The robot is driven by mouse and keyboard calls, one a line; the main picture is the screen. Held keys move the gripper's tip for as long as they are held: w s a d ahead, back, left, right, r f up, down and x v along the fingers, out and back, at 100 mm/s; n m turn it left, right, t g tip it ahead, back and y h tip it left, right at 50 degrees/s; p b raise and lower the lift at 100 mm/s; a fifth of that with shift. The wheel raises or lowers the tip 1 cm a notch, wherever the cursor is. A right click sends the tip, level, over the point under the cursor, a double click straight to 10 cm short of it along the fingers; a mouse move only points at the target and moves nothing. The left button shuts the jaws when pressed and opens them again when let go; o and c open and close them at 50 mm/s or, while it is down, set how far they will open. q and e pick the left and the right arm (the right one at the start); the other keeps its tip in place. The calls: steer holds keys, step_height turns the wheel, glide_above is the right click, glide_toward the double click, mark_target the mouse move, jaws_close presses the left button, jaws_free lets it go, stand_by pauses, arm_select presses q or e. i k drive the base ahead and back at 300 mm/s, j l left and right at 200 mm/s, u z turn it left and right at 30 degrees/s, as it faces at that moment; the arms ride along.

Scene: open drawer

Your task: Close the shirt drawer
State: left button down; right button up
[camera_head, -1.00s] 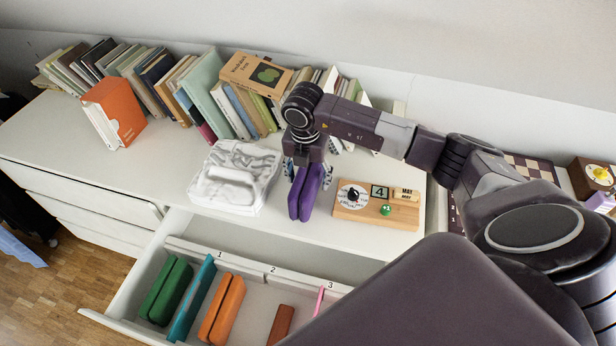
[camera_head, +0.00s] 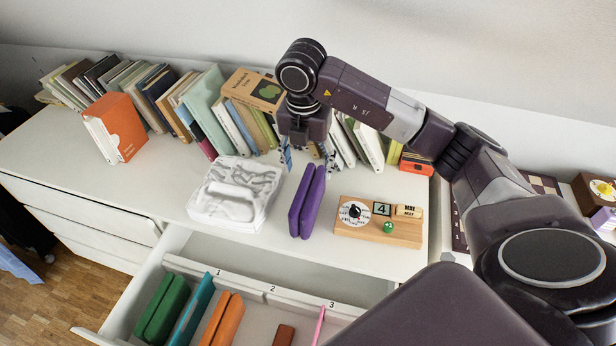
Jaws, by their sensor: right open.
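The shirt drawer (camera_head: 120,312) is pulled open below the white dresser top. It holds folded shirts on edge: a green one (camera_head: 162,308), a teal one (camera_head: 191,312), an orange one (camera_head: 222,318), a brown one (camera_head: 284,335) and a thin pink one (camera_head: 319,326). Compartments are marked 1, 2 and 3. A folded purple shirt (camera_head: 307,202) stands on the dresser top. My right gripper (camera_head: 305,160) is above and behind the purple shirt, open and empty, apart from it. My left gripper is out of view.
A white folded bundle (camera_head: 235,193) lies left of the purple shirt, and a wooden calendar block (camera_head: 378,222) lies right. A row of books (camera_head: 200,110) lines the back, with an orange box (camera_head: 114,128) in front. Closed drawers (camera_head: 85,215) are at left.

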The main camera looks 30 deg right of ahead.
mark_target(275, 289)
steer(key=k, duration=2)
